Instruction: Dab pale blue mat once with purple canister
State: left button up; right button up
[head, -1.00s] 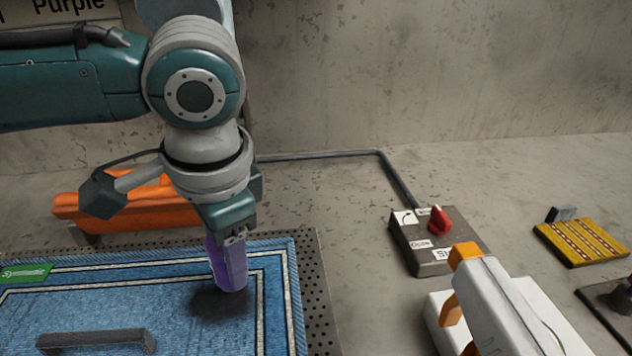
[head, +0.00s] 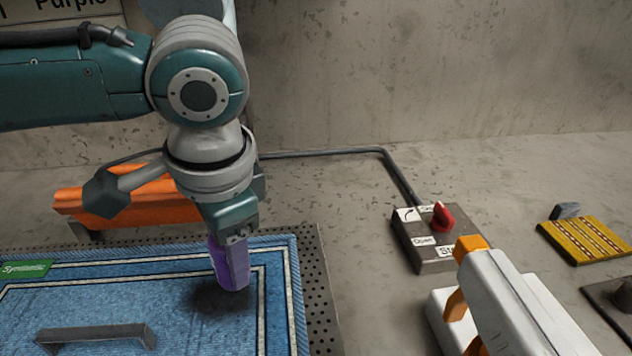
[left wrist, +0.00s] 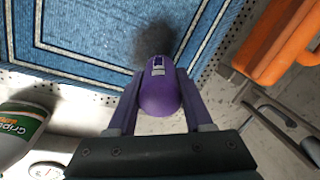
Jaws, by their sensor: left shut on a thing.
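The purple canister (left wrist: 160,95) is clasped between the two fingers of my left gripper (left wrist: 157,105), which is shut on it. In the head view my left gripper (head: 230,262) points down over the right part of the blue mat. The mat (head: 130,290) has pale stripes along its border and also shows in the left wrist view (left wrist: 75,35). A dark smudge (head: 212,305) lies on it just below the gripper. I cannot tell whether the canister touches the mat. My right gripper is not in view.
An orange object (head: 130,203) lies behind the mat. A grey bar handle (head: 97,336) is at the front. To the right are a switch box (head: 436,255) with a red knob, a white-and-orange tool (head: 510,310) and a yellow block (head: 587,239).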

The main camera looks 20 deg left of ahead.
pick_arm(q)
jog(key=shift+f, duration=0.55)
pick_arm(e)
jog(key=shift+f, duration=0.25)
pick_arm(q)
jog(key=shift+f, duration=0.15)
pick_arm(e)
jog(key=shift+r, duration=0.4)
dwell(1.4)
pick_arm(q)
notch_tip(320, 180, up, 7)
jog(key=p, duration=0.9)
jog(key=shift+r, duration=0.2)
jog(key=shift+f, duration=0.1)
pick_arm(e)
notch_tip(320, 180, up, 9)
